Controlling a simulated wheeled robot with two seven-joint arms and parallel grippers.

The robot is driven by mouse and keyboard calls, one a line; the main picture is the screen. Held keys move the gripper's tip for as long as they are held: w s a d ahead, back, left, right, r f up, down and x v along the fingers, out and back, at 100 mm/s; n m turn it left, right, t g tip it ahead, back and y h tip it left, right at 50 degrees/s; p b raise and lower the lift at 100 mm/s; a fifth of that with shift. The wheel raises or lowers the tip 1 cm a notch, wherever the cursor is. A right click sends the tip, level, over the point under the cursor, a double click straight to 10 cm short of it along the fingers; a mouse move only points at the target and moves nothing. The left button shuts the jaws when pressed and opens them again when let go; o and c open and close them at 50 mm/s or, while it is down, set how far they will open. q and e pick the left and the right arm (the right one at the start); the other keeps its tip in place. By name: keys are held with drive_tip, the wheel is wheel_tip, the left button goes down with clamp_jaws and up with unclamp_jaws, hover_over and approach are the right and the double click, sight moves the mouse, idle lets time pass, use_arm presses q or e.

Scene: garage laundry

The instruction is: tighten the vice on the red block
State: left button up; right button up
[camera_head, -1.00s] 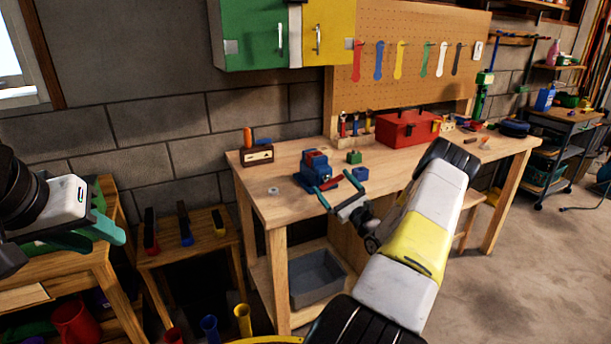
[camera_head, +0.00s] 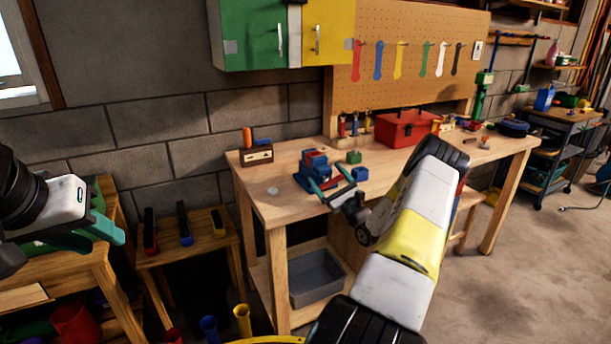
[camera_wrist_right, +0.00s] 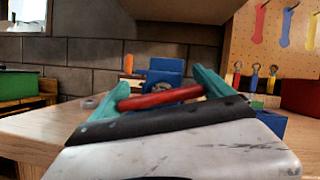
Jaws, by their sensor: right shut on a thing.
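The blue vice (camera_head: 313,175) stands near the front edge of the wooden workbench, left of its middle. The red block (camera_head: 316,156) shows at the top of the vice, between its blue jaws; I cannot tell how tightly they grip it. My right gripper (camera_head: 332,185) is at the vice's front, its green fingers closed around the red handle bar (camera_wrist_right: 160,97). The bar lies nearly level across the fingers in the right wrist view, with the vice (camera_wrist_right: 163,73) behind. My left gripper (camera_head: 108,235) is at the left edge, away from the workbench; its finger gap is unclear.
On the workbench (camera_head: 262,198), a green block (camera_head: 354,157) and a blue block (camera_head: 360,174) sit right of the vice. A small round grey thing (camera_head: 272,191) lies left of it. A red toolbox (camera_head: 404,129) stands behind.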

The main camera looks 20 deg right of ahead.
drive_tip(key=shift+m, duration=0.4)
drive_tip(key=o, duration=1.1)
drive_tip(key=v, duration=0.8)
